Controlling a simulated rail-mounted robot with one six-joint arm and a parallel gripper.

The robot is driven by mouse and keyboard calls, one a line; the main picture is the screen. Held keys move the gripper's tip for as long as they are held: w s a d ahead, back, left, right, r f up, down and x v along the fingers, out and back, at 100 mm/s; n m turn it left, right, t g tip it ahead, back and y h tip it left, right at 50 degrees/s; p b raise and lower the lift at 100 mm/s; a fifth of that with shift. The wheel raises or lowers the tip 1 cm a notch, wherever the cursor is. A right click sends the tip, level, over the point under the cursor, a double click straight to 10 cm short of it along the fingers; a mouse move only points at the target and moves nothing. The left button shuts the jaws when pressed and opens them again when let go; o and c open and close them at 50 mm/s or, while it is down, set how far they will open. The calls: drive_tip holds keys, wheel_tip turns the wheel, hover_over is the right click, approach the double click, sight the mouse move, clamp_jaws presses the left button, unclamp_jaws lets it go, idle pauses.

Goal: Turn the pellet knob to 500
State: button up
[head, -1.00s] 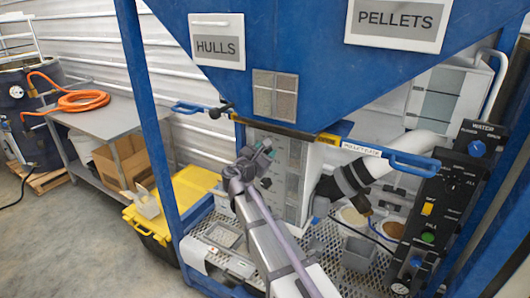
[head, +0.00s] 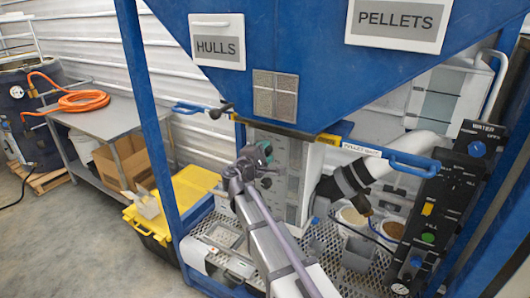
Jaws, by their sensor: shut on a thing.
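A pale control panel (head: 293,182) stands below the blue hopper, with several small dark knobs on its front. A dark knob (head: 266,183) shows lower on the panel, below my fingers. The panel's lettering and dial marks are too small to read, so I cannot tell the setting.
The blue pellet gate handle (head: 415,163) and the hulls-side blue handle (head: 190,108) stick out above. A water panel (head: 440,205) stands at right. A perforated shelf (head: 330,242) lies below. A yellow-lidded bin (head: 190,190) is at left.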

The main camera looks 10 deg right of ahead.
drive_tip(key=m, duration=0.5)
drive_tip(key=shift+m, duration=0.3)
drive_tip(key=m, duration=0.5)
drive_tip(key=shift+m, duration=0.3)
drive_tip(key=o, duration=0.9)
drive_tip(key=v, duration=1)
drive_tip(key=shift+s+a, duration=0.25)
drive_tip(key=shift+s, duration=0.1)
